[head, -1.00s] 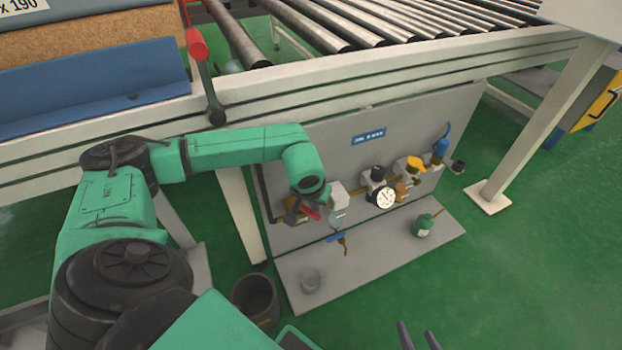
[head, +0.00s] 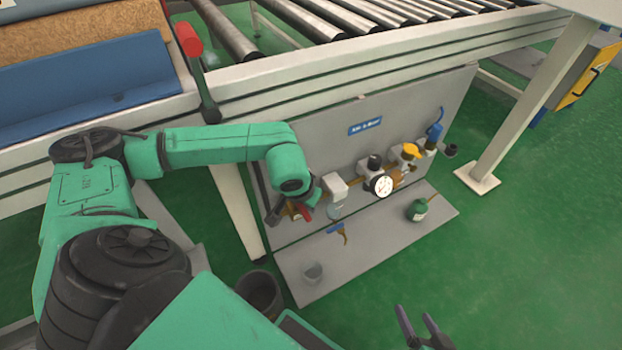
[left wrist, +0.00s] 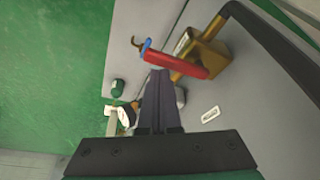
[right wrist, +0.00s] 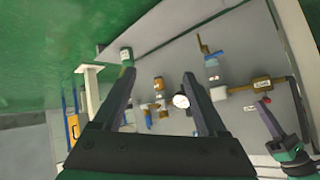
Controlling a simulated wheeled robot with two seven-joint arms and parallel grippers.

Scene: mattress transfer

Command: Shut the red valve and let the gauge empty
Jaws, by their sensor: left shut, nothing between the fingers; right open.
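The red valve handle (head: 305,213) is at the left end of the pipe line on the grey panel. In the left wrist view the red handle (left wrist: 180,63) lies aslant beside its brass valve body (left wrist: 202,52). My left gripper (left wrist: 158,75) is shut and empty, its tips close to the red handle; I cannot tell whether they touch. In the head view the wrist partly hides the valve. The round white gauge (head: 381,186) is mid-line, also in the right wrist view (right wrist: 181,101); its reading is too small to tell. My right gripper (head: 420,325) is open and empty, away from the panel.
A yellow knob (head: 411,150) and a blue part (head: 435,131) are on the line's right. A dark bin (head: 262,292) is at front left. The conveyor frame (head: 360,80) is above.

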